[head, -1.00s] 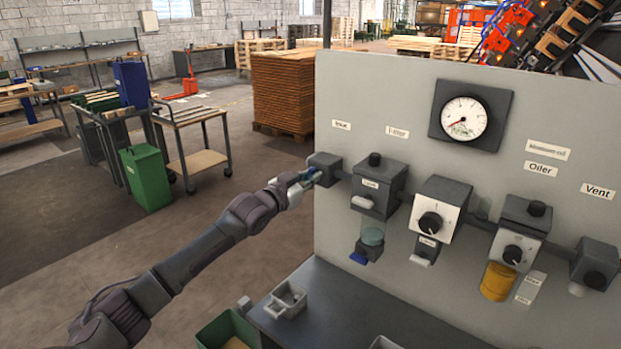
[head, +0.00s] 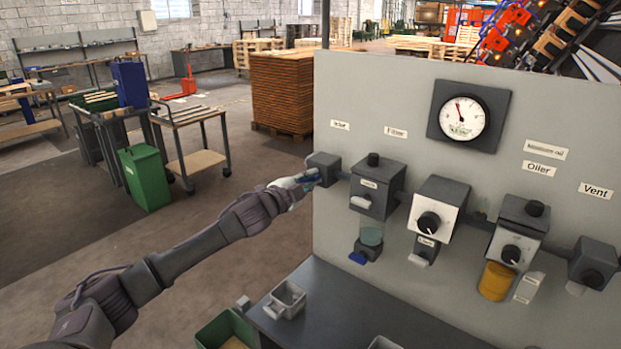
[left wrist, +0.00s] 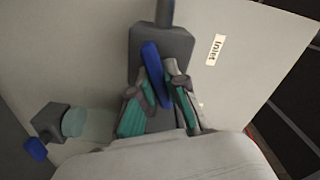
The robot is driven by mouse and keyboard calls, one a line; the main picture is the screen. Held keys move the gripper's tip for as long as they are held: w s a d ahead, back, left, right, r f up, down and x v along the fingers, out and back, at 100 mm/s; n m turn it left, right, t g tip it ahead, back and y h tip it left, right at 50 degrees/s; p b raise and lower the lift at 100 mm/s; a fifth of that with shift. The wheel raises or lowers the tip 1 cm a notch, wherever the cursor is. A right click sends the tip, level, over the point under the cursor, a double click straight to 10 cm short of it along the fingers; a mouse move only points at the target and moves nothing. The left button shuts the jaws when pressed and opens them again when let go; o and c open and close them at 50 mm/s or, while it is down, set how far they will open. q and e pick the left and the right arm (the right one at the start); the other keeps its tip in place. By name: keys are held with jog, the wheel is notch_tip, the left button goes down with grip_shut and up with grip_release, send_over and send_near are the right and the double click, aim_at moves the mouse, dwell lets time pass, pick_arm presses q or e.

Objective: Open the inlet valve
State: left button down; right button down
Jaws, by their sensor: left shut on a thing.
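The inlet valve is a dark grey block (head: 324,168) at the left end of the row on the grey panel, below a small label. In the left wrist view its grey body (left wrist: 172,45) sits beside the "Inlet" label, and a long blue handle (left wrist: 152,62) crosses its front. My left gripper (head: 310,178) is at the valve. In the left wrist view its fingers (left wrist: 163,85) are shut on the blue handle, one on each side. The pressure gauge (head: 464,117) shows its red needle pointing up and slightly left. My right gripper is not in view.
Right of the inlet valve are the filter unit (head: 377,190), a regulator (head: 440,205), the oiler (head: 518,235) and the vent valve (head: 592,263). The floor left of the panel is open.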

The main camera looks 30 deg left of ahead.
pick_arm(q)
jog(key=m, duration=0.5)
jog(key=shift+f, duration=0.2)
dwell(0.6)
jog(key=c, duration=1.2)
grip_release()
jog(key=shift+s+a, duration=0.2)
jog(key=shift+s, duration=2.8)
jog(key=shift+s+a, duration=0.2)
jog(key=shift+s, duration=2.8)
